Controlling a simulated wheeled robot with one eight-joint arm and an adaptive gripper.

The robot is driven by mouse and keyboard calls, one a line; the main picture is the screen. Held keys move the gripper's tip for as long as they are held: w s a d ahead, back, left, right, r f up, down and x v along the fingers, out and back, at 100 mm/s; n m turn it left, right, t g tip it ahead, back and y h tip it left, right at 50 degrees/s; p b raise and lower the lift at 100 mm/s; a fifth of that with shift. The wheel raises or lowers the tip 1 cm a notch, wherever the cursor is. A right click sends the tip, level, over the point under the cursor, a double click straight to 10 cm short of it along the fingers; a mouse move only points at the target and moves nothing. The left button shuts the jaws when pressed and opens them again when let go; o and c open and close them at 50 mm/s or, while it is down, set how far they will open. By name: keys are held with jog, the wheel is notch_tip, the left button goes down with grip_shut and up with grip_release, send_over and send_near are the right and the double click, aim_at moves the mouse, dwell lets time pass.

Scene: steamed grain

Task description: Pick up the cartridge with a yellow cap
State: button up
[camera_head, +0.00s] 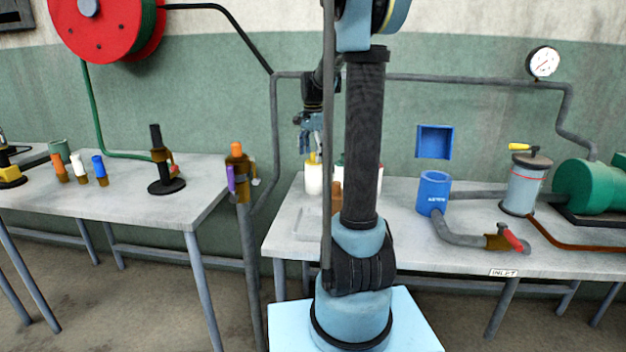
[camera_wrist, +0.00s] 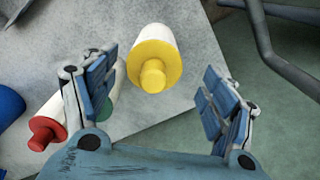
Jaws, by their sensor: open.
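The cartridge with a yellow cap (camera_wrist: 153,66) stands on the grey table near its edge, white body below the yellow cap. In the head view the cartridge (camera_head: 313,177) shows just left of my arm, below my gripper (camera_head: 310,143). In the wrist view my gripper (camera_wrist: 160,90) is open, with blue-padded fingers to the left and right. The yellow cap lies between and slightly beyond the fingers, nearer the left one, and nothing is held. The exact height gap is hard to tell.
A cartridge with a red cap (camera_wrist: 45,132) stands close by, and a green-capped one (camera_wrist: 106,106) is partly hidden behind the left finger. A blue pipe piece (camera_head: 433,192) stands farther right on the table. A grey pipe (camera_wrist: 285,52) runs beyond the table edge.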

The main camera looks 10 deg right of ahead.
aim_at(314, 166)
jog(key=shift+s+d+f, duration=0.1)
jog(key=shift+d+f, duration=0.05)
jog(key=shift+f, duration=1.2)
jog(key=shift+s+d+f, duration=0.1)
jog(key=shift+f, duration=1.2)
jog(key=shift+c, duration=0.6)
jog(key=c, duration=1.2)
